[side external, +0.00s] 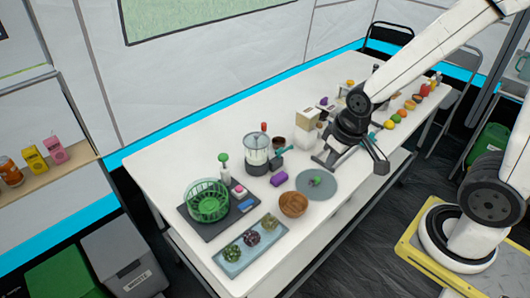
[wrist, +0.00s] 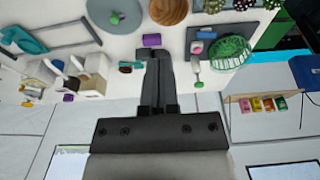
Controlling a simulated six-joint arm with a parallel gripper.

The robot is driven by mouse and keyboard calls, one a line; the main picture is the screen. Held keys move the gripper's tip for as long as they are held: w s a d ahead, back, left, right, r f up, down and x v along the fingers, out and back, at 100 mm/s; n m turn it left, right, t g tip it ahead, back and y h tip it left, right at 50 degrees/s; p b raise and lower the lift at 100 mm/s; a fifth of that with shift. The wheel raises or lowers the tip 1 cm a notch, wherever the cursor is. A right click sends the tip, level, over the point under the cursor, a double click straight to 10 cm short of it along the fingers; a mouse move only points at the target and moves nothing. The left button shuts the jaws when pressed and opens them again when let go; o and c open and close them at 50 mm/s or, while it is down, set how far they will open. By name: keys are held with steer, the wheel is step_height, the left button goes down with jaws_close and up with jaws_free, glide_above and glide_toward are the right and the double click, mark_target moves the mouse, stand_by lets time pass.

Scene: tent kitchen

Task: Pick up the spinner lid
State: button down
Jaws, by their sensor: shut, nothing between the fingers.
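The spinner lid (side external: 316,183) is a flat grey disc with a green knob at its centre. It lies on the white table and shows in part at the top of the wrist view (wrist: 113,15). My gripper (wrist: 158,62) is shut and empty. In the side view my gripper (side external: 350,158) is above the table, behind and to the right of the lid and apart from it. The green spinner basket (side external: 208,200) sits on a dark base at the table's left end.
A brown wooden bowl (side external: 293,204) stands left of the lid. A purple block (side external: 279,179), a blender (side external: 257,155) and a carton (side external: 307,128) stand nearby. A blue tray (side external: 251,243) of vegetables lies at the front. Several fruits lie at the right.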

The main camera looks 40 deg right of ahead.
stand_by(0.3)
steer(key=shift+c, duration=2)
jaws_free()
steer(key=w+d+f+m, duration=0.3)
steer(key=d+f+m, duration=0.1)
steer(key=m, duration=0.3)
steer(key=w+d+f+m+g, duration=0.1)
steer(key=w+d+f+m, duration=0.2)
steer(key=m, duration=0.4)
steer(key=w+d+f+m+g+y, duration=0.1)
steer(key=w+d+f+m, duration=0.2)
steer(key=f+m, duration=0.3)
steer(key=shift+w+d+m, duration=0.15)
steer(key=shift+d+m, duration=0.55)
steer(key=shift+d, duration=0.2)
steer(key=shift+w+d+f+m, duration=0.1)
steer(key=shift+d+f+m, duration=0.3)
steer(key=shift+m, duration=0.2)
